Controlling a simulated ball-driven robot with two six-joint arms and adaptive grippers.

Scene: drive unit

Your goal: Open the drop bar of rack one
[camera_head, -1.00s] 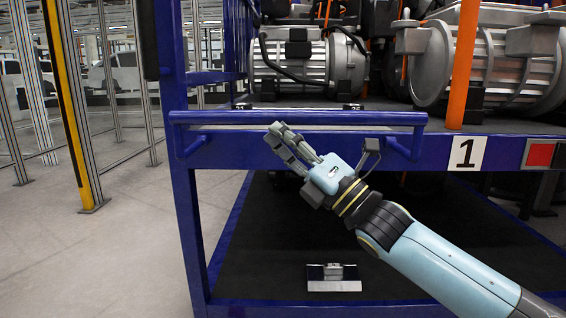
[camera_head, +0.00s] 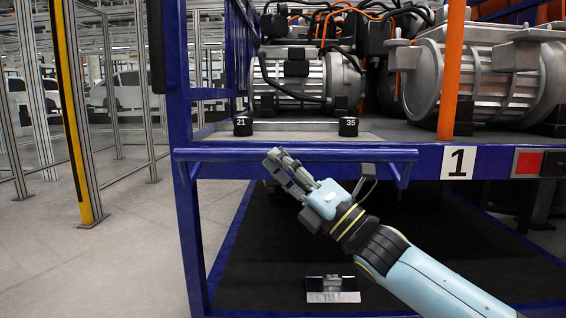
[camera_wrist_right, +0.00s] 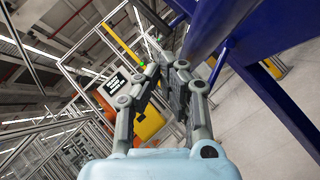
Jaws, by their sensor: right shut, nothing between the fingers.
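The drop bar (camera_head: 225,155) of rack one is a blue horizontal tube with bent ends. It hangs low across the front of the blue shelf edge, below the shelf floor, in the head view. The number 1 label (camera_head: 458,162) is at its right. My right gripper (camera_head: 275,158) is shut and empty; its grey fingers overlap the bar near its middle, and I cannot tell if they touch it. In the right wrist view the closed fingers (camera_wrist_right: 167,75) are beside a blue bar (camera_wrist_right: 208,30). My left gripper is not in view.
Behind the bar, the shelf holds a grey cylindrical drive unit (camera_head: 295,80) and a larger one (camera_head: 490,85). Two black knobs marked 21 (camera_head: 243,126) and 35 (camera_head: 348,127) stand at the shelf front. An orange post (camera_head: 452,70) rises at right. Open floor lies left.

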